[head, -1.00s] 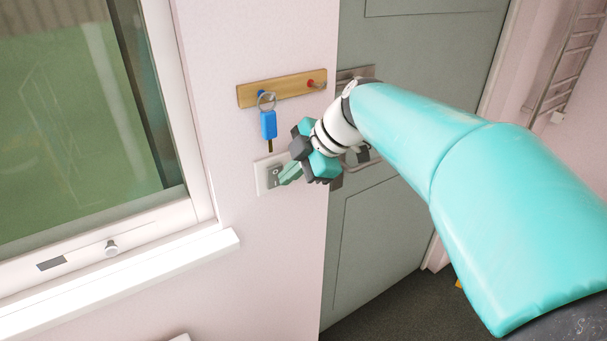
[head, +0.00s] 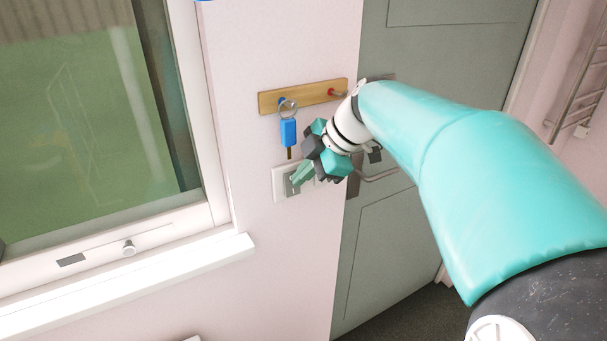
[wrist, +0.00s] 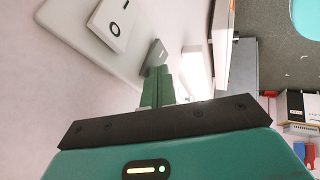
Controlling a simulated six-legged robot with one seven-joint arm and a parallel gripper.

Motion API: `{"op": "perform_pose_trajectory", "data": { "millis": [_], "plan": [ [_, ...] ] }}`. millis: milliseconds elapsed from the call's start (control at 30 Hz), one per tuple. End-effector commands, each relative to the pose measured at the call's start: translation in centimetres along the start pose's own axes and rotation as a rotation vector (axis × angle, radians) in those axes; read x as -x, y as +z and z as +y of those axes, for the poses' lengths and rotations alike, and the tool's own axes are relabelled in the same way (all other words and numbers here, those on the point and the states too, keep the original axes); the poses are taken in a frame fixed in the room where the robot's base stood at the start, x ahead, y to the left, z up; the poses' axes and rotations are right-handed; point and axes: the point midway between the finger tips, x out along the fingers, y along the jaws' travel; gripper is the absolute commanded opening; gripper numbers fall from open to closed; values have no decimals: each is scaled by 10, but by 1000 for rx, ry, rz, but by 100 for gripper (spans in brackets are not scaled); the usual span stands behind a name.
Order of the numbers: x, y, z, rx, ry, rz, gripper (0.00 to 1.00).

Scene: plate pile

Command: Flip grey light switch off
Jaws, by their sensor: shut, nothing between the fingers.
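The white switch plate (head: 279,195) is on the pink wall beside the door, with a grey switch (head: 289,189) on its left part. In the wrist view, the plate (wrist: 70,40) carries a pale grey rocker (wrist: 113,24) with a circle and a line mark, and a smaller grey rocker (wrist: 154,53) beside it. My gripper (head: 296,179) is shut and empty, its green fingers in front of the plate and hiding part of it. In the wrist view, the fingertips (wrist: 158,72) are right by the smaller rocker. I cannot tell whether they touch it.
A wooden rack (head: 305,96) with a blue-tagged key (head: 288,131) hangs just above the plate. A grey-green door (head: 430,110) with a metal handle (head: 385,174) is to the right. A window (head: 90,110) and white sill (head: 150,268) are to the left.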

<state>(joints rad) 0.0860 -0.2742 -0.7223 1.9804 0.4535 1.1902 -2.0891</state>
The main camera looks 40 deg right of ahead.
Motion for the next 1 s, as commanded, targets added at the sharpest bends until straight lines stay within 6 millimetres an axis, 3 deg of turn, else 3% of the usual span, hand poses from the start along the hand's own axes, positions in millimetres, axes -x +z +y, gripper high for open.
{"op": "perform_pose_trajectory", "data": {
  "millis": [367, 1000],
  "plan": [
    [12, -7, 6, 1, 1, 0, 0],
    [12, -11, 5, 1, 1, 0, 0]
  ]
}}
